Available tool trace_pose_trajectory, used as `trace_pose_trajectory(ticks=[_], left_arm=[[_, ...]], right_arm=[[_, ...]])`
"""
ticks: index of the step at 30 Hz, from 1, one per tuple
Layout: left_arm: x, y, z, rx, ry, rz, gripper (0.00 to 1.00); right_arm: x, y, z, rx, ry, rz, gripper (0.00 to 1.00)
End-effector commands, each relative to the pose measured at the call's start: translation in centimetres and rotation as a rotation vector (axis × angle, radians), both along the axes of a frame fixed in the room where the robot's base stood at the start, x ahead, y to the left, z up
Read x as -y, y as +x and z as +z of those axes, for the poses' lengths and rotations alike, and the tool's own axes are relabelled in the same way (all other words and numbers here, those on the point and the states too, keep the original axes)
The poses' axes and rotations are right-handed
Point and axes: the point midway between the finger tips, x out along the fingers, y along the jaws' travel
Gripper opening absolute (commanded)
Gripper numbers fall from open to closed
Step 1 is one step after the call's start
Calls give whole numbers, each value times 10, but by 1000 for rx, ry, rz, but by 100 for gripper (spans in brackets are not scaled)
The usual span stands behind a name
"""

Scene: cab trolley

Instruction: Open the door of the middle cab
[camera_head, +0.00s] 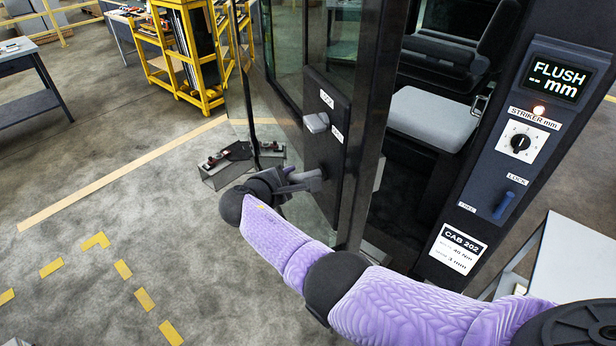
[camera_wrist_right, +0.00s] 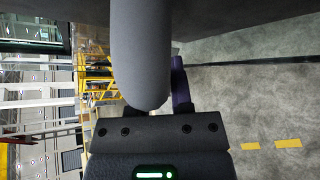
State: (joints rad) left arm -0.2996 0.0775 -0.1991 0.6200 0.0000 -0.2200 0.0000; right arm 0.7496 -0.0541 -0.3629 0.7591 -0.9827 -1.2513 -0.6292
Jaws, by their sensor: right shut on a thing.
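The cab door (camera_head: 345,160), dark-framed with glass, stands ajar. The dark seat interior shows through the gap between its edge and the cab post. A dark plate on the door carries a light grey lock knob (camera_head: 317,122) and, lower, a grey door handle (camera_head: 310,180). My right gripper (camera_head: 298,182) is shut on this handle, its arm reaching in from the lower right. In the right wrist view a rounded grey bar (camera_wrist_right: 140,60) fills the space before the gripper and hides much of the grip. My left gripper is not in view.
The cab post carries a "FLUSH -- mm" display (camera_head: 555,80), a striker dial (camera_head: 520,142), a blue lock lever (camera_head: 503,205) and a "CAB 202" label (camera_head: 458,248). A yellow rack (camera_head: 200,95) and a workbench (camera_head: 30,62) stand farther back. The floor left of the door is mostly clear.

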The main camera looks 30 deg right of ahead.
Motion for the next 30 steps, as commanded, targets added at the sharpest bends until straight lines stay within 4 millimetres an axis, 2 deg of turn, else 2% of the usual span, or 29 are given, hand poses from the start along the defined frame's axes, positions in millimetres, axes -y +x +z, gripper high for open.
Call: trace_pose_trajectory(ticks=[11, 12, 16, 25, 30], left_arm=[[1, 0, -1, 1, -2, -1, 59], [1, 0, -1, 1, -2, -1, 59], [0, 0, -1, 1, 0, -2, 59], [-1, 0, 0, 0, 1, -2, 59], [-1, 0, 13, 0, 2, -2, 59]], right_arm=[[-2, -1, 2, -1, -7, -9, 0], [-2, -1, 2, -1, -7, -9, 35], [-3, -1, 1, -2, -5, -8, 61], [-4, -1, 1, -2, -4, -7, 61], [-30, -18, 16, -1, -1, -3, 61]])
